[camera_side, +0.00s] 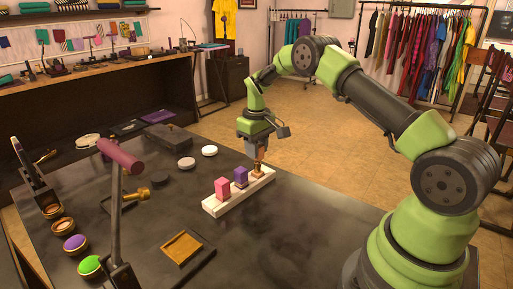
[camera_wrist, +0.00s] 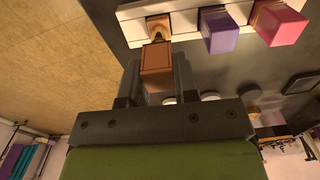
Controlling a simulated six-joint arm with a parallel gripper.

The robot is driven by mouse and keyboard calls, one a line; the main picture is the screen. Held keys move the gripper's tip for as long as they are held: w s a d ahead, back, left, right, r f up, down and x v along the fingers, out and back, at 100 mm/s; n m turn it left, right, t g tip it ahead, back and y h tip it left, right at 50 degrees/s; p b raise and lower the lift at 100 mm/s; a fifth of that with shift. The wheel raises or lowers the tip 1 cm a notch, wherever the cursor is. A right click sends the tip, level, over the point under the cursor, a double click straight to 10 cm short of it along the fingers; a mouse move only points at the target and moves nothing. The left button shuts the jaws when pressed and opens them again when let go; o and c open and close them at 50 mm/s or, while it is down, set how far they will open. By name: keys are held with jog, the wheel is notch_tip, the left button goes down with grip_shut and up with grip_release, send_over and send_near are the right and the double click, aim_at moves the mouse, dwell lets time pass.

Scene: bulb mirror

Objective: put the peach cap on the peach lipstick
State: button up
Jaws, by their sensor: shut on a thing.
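My gripper (camera_side: 258,153) is shut on the peach cap, which shows as a brown-orange block between the fingers in the wrist view (camera_wrist: 157,62). The peach lipstick (camera_wrist: 158,26) stands in the far slot of the white rack (camera_side: 224,206), and its gold-brown body also shows in the side view (camera_side: 258,170). The cap is right by the lipstick's tip in the wrist view. In the side view my gripper is directly above the lipstick. I cannot tell whether cap and lipstick touch.
A purple capped lipstick (camera_side: 240,176) and a pink capped lipstick (camera_side: 222,188) stand in the same rack, the purple one close beside. A wooden tray (camera_side: 182,248), a lamp-like stand (camera_side: 120,155) and round pots (camera_side: 75,243) are on the dark table to the left.

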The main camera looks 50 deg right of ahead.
aim_at(256, 162)
jog(key=shift+f, duration=2.1)
jog(key=o, duration=1)
jog(key=shift+c, duration=0.2)
notch_tip(256, 162, up, 10)
jog(key=shift+r, duration=0.1)
